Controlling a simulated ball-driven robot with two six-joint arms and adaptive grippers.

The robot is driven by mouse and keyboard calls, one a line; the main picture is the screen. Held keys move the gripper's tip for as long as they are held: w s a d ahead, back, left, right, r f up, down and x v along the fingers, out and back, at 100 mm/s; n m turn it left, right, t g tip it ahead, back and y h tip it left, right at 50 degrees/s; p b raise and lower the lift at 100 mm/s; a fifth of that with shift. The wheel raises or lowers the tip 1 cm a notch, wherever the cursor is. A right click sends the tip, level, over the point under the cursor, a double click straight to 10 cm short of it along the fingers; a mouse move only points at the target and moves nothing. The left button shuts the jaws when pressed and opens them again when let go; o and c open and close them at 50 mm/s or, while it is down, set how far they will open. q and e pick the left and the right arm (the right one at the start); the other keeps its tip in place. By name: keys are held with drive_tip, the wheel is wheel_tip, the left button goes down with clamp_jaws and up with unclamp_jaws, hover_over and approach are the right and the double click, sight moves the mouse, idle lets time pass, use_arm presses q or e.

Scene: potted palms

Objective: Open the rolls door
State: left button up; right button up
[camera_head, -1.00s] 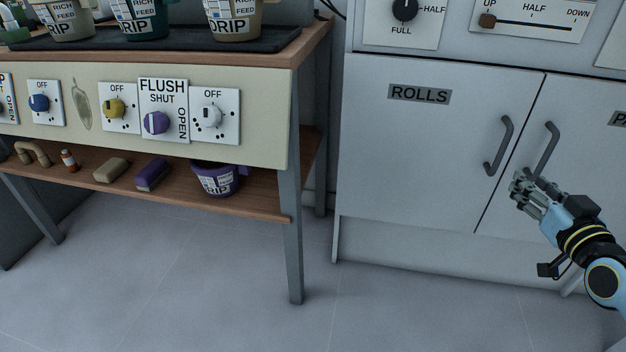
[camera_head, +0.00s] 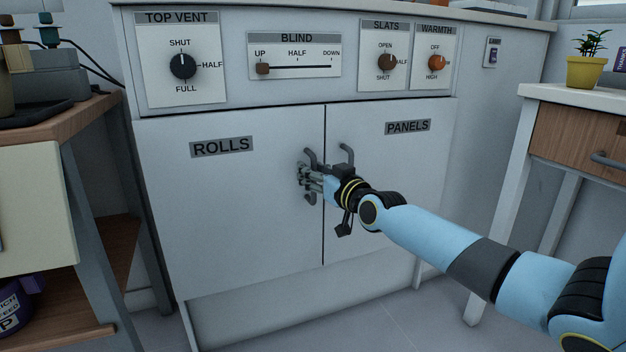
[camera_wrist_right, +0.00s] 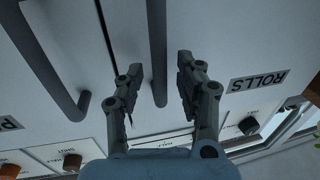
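The rolls door (camera_head: 225,205) is a white cabinet door with a ROLLS label (camera_head: 222,147), and it is shut. Its grey bar handle (camera_head: 309,154) is near its right edge, partly hidden by my right gripper (camera_head: 303,176). In the right wrist view the handle (camera_wrist_right: 157,45) runs between the two spread fingers of that gripper (camera_wrist_right: 160,75), with gaps seen on both sides. I cannot tell how deep the handle sits between them. My left gripper is not in view.
The panels door (camera_head: 400,170) is shut beside it, its handle (camera_head: 346,155) close to my right gripper. Vent, blind, slats and warmth controls (camera_head: 297,55) sit above. A wooden bench (camera_head: 75,120) stands at left, a white-topped table (camera_head: 575,97) at right.

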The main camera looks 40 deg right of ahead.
drive_tip(key=shift+w, duration=0.15)
clamp_jaws()
idle(0.5)
